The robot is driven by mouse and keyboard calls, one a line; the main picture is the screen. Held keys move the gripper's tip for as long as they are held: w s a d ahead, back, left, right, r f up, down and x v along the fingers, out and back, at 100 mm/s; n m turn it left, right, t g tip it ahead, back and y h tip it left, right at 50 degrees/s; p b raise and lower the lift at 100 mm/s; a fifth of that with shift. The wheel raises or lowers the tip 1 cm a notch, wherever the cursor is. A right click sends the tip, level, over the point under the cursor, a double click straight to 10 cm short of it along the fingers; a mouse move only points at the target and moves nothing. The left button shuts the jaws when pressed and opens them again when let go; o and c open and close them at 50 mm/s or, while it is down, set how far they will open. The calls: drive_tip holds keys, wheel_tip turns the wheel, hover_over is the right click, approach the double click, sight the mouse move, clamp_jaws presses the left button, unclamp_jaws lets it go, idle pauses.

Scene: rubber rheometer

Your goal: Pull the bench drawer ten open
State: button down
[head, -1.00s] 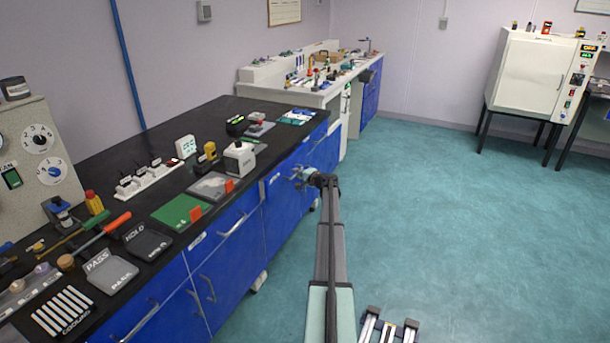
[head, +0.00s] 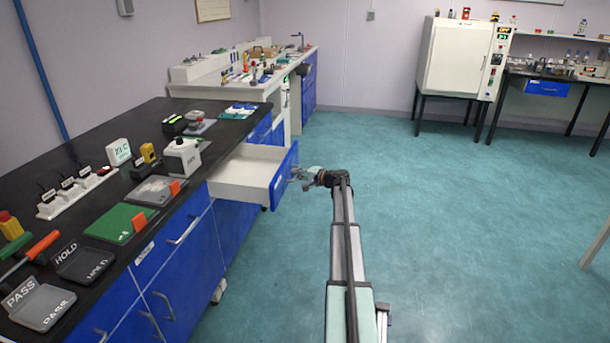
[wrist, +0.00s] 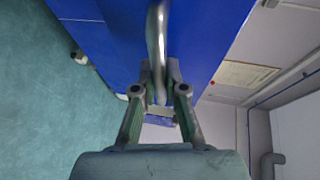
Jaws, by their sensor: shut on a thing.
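The bench drawer (head: 246,172) is a white box with a blue front, and it stands well out from the black-topped bench (head: 85,185) in the head view. Its inside looks empty. My gripper (head: 299,174) is at the outer face of the drawer front. In the wrist view my gripper (wrist: 160,93) is shut on the drawer's metal bar handle (wrist: 156,45), with a finger on each side of the bar. The blue drawer front (wrist: 195,35) fills the upper part of that view. In the head view the arm hides part of the handle.
The bench top holds a green mat (head: 118,222), a white device (head: 182,158) and a power strip (head: 75,192). Other closed blue drawers (head: 165,240) lie nearer. The teal floor (head: 440,220) to the right is clear. A white oven (head: 463,58) stands at the back.

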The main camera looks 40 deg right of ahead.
idle(0.3)
drive_tip(key=c, duration=1.2)
unclamp_jaws()
drive_tip(key=v, duration=1.2)
